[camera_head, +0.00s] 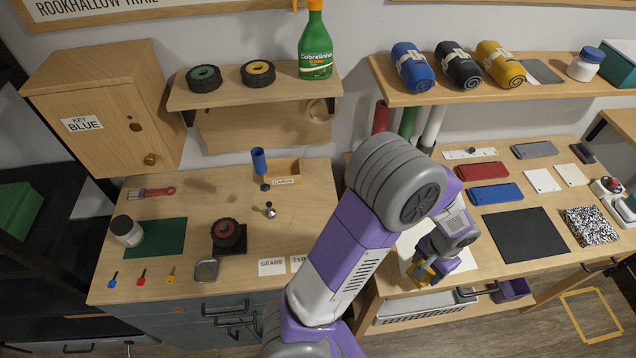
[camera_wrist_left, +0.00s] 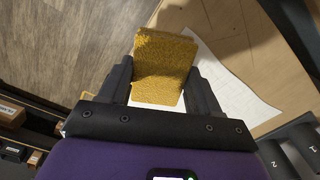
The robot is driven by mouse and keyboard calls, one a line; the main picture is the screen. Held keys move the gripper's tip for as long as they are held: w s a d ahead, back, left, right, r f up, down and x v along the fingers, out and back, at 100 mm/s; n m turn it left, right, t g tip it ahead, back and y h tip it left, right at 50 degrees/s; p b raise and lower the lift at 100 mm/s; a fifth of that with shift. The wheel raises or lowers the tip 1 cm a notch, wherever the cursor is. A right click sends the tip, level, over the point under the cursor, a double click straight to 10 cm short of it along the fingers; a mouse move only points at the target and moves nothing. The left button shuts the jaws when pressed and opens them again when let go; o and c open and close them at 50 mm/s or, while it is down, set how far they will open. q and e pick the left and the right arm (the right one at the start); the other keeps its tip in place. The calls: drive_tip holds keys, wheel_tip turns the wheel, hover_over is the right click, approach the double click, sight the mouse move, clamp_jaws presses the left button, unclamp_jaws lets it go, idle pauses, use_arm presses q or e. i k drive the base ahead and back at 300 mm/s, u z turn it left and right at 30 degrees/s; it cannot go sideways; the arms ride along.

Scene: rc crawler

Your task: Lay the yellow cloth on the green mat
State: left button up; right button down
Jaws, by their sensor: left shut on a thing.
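The yellow cloth (camera_wrist_left: 164,68), a small folded fuzzy piece, is between the two fingers of my left gripper (camera_wrist_left: 162,88) in the left wrist view. In the head view my left gripper (camera_head: 424,268) is shut on it over the front of the right bench, and only a small yellow part of the cloth (camera_head: 420,274) shows. The green mat (camera_head: 165,238) lies on the left bench, far to the left of my left gripper. A jar (camera_head: 126,230) stands on the mat's left part. The rest of the mat is bare. My right gripper is not in view.
A black wheel (camera_head: 227,234) on a dark base and a small tin (camera_head: 206,270) are right of the mat. Several coloured keys (camera_head: 142,276) lie before it, a red brush (camera_head: 152,193) behind it. A white sheet (camera_wrist_left: 228,92) lies below my left gripper.

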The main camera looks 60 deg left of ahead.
sight(170, 236)
drive_tip(key=z, duration=0.65)
drive_tip(key=k, duration=2.2)
drive_tip(key=u, duration=1.7)
drive_tip(key=i, duration=0.5)
